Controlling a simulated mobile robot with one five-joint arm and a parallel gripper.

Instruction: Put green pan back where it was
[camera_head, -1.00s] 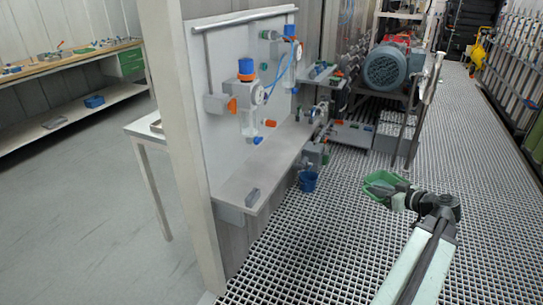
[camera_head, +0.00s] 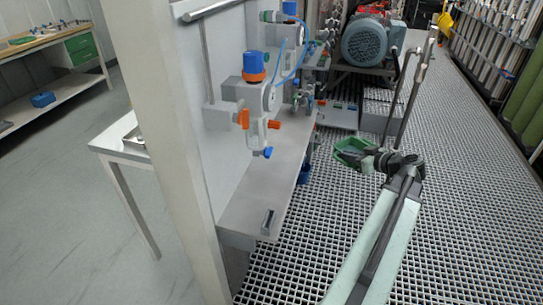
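The green pan (camera_head: 349,146) is a small open green tray at the end of my arm, in the middle right of the head view. My gripper (camera_head: 371,158) is at the pan's right side and appears shut on its edge. The fingers are dark and small, so the exact grip is hard to see. The pan is held in the air above the grated floor, to the right of the grey shelf.
A grey shelf (camera_head: 262,190) with a small dark grey block (camera_head: 268,222) juts from the wall panel. Above it hangs a vessel with a blue cap (camera_head: 254,64). A motor (camera_head: 367,42) stands behind. Grated floor (camera_head: 460,190) is open at right.

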